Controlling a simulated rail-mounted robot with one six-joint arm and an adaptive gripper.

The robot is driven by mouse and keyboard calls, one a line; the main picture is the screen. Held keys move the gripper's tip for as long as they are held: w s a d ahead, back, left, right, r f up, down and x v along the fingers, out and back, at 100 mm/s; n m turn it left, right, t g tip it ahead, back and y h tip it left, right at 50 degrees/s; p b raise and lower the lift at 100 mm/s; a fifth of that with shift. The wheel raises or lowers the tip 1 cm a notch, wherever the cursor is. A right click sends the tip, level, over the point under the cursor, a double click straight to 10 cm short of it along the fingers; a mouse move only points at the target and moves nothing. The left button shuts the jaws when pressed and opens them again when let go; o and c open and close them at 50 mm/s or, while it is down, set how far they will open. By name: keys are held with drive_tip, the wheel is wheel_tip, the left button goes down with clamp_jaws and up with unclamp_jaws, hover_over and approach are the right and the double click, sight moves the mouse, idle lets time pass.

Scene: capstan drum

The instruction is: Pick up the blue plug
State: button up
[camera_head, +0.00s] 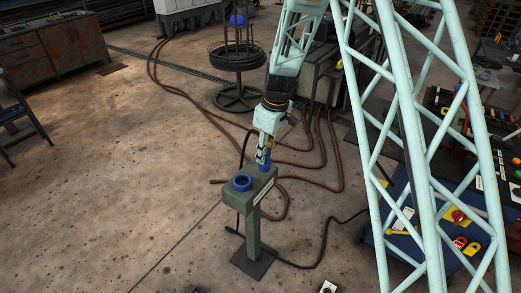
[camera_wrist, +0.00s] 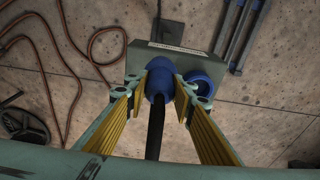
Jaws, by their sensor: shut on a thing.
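My gripper (camera_head: 264,152) points down over a grey-green box-topped post (camera_head: 253,222). In the wrist view, its yellow-lined fingers (camera_wrist: 160,92) are closed on both sides of the blue plug (camera_wrist: 158,76). The plug has a thick black cable running back between the fingers. In the head view the plug (camera_head: 262,167) shows just under my fingertips, at the right part of the post's top. I cannot tell whether it touches the post. A round blue socket (camera_head: 242,183) sits beside it on the post; in the wrist view the socket (camera_wrist: 197,84) is partly behind my right finger.
Brown hoses (camera_head: 335,165) and a black cable (camera_head: 318,262) lie on the concrete floor. A round wire stand (camera_head: 236,60) is behind. A blue table (camera_head: 410,245) with yellow and red parts stands at the right. The floor left of the post is clear.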

drive_tip(key=s+d+r, duration=0.1)
drive_tip(key=s+d, duration=0.4)
drive_tip(key=s, duration=0.4)
drive_tip(key=shift+s+d, duration=0.3)
drive_tip(key=shift+d, duration=0.1)
drive_tip(key=shift+a+r+p, duration=0.1)
drive_tip(key=shift+a+p, duration=0.05)
drive_tip(key=shift+p, duration=0.2)
